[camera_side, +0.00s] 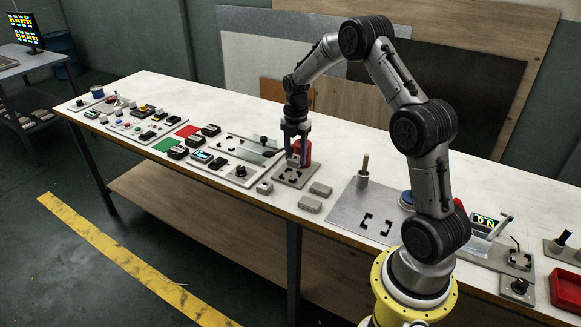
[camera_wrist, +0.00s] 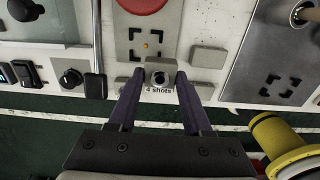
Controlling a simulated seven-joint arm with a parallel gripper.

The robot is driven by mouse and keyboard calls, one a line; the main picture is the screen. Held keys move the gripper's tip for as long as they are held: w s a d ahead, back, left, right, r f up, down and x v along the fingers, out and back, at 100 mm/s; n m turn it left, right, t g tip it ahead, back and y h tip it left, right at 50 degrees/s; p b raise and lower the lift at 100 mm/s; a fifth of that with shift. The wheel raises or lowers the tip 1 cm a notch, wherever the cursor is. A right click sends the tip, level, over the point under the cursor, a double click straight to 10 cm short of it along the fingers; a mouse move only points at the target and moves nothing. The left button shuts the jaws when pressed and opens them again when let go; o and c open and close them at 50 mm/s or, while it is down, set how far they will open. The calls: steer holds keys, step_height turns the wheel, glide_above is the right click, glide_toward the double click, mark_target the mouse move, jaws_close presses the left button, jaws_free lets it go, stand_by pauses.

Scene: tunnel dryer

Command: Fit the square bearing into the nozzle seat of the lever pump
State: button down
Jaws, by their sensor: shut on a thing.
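My gripper (camera_wrist: 160,78) is shut on a small grey square block with a dark round hole, the square bearing (camera_wrist: 158,68). In the side view my gripper (camera_side: 296,160) is low over a grey plate (camera_side: 284,180) with a red rounded part (camera_side: 304,150) at its back. In the wrist view this plate (camera_wrist: 122,22) bears black corner marks around an orange dot (camera_wrist: 146,44), forming a square seat. The bearing appears in front of these marks, towards the plate's near edge. Whether it touches the plate cannot be told. No label confirms that this is the lever pump.
Loose grey blocks (camera_side: 310,204), (camera_side: 320,189) and (camera_side: 265,187) lie close by. A larger grey plate (camera_side: 345,205) to the right has similar corner marks and an upright post (camera_side: 363,170). A lever device with a lit display (camera_side: 486,221) stands farther right. Panels crowd the left.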

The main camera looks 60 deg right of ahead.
mark_target(290, 176)
steer(key=w+f, duration=0.1)
steer(key=d+f, duration=0.1)
steer(key=w+f, duration=0.1)
steer(key=shift+w+d+f, duration=0.2)
steer(key=shift+w+d, duration=0.05)
steer(key=shift+w, duration=0.05)
steer(key=shift+f, duration=1.5)
steer(key=shift+f, duration=0.15)
steer(key=c, duration=0.6)
jaws_free()
